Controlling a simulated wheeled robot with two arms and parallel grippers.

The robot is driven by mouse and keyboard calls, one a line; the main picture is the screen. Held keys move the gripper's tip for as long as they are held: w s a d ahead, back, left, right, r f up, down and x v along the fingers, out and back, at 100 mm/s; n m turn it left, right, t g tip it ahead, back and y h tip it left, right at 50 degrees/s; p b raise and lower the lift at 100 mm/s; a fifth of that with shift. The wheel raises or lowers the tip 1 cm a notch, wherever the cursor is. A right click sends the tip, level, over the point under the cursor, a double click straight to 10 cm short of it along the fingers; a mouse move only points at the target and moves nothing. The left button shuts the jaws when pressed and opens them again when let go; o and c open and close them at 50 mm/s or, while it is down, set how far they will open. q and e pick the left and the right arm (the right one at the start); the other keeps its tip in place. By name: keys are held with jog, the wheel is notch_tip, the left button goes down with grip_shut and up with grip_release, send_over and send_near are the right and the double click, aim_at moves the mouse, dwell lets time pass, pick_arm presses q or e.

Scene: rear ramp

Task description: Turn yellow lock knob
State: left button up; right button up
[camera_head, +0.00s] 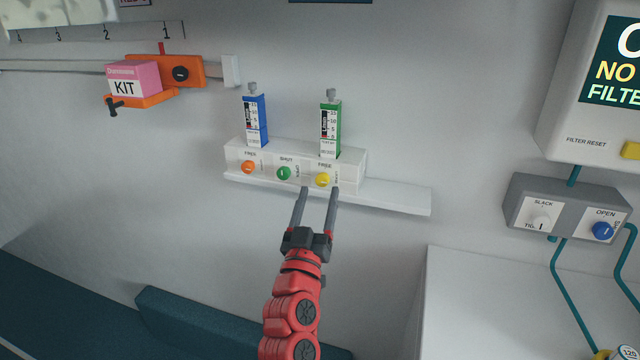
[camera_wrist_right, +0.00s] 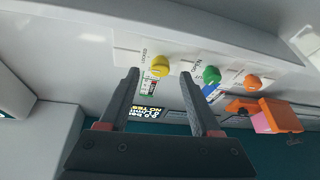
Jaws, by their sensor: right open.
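The yellow lock knob (camera_head: 322,180) is the rightmost of three round knobs on a white wall-mounted block (camera_head: 350,172), below a green cartridge (camera_head: 331,125). The label above it reads FREE. My right gripper (camera_head: 319,190) is open, its fingers reaching up from below with the tips close to the yellow knob. In the right wrist view, the yellow knob (camera_wrist_right: 160,66) shows between the two fingertips (camera_wrist_right: 160,75). I cannot tell whether either finger touches it. My left gripper is not in view.
An orange knob (camera_head: 248,167) and a green knob (camera_head: 284,173) sit left of the yellow one. A blue cartridge (camera_head: 256,120) stands above. A white ledge (camera_head: 405,197) runs right. A grey box with a blue knob (camera_head: 601,231) is at far right.

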aim_at(323, 179)
jog(key=shift+x, duration=1.25)
grip_shut()
